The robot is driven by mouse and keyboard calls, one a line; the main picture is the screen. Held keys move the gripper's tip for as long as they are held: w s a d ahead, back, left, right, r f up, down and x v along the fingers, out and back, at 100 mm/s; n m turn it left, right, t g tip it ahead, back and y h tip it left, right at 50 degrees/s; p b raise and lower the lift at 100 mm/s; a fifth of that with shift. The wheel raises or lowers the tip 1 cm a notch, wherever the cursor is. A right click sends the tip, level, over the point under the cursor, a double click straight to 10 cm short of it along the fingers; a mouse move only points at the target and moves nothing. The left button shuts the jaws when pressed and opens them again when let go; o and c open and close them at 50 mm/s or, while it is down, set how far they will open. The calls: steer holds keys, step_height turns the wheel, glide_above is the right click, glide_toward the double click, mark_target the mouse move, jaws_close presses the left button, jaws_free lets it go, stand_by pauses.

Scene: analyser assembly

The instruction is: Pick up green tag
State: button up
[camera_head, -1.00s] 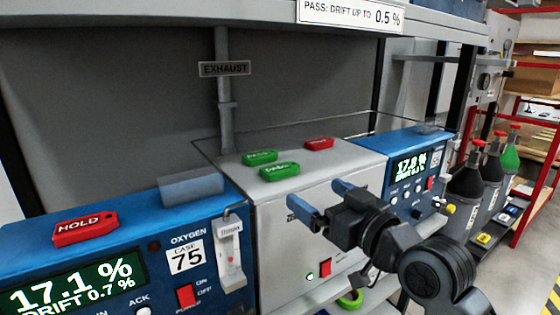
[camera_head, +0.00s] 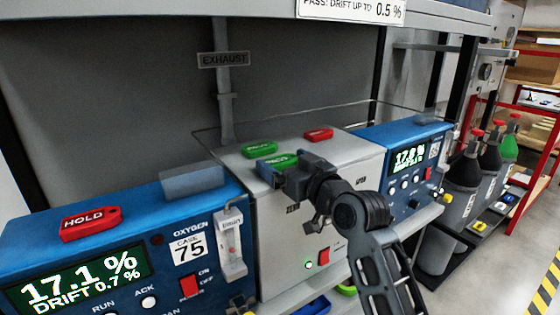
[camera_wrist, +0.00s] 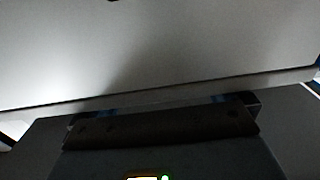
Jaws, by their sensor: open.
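Two green tags lie flat on top of the grey box in the head view. The rear green tag (camera_head: 260,149) is fully visible. The front green tag (camera_head: 281,160) is partly covered by my gripper (camera_head: 272,168). My gripper is at the box's front top edge, open, with nothing seen between its fingers. In the wrist view, my gripper (camera_wrist: 160,101) shows as a dark bar with bluish finger parts before a plain pale grey surface. No tag shows in that view.
A red tag (camera_head: 318,134) lies further back on the grey box (camera_head: 350,150). A red HOLD tag (camera_head: 90,222) lies on the left blue analyser (camera_head: 140,205). Another blue analyser (camera_head: 385,137) stands at right. A vertical exhaust pipe (camera_head: 225,112) rises behind the box.

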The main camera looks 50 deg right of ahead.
steer(key=shift+w, duration=0.3)
steer(key=shift+c, duration=0.3)
steer(key=c, duration=0.6)
steer(key=shift+c, duration=0.2)
steer(key=shift+r, duration=0.15)
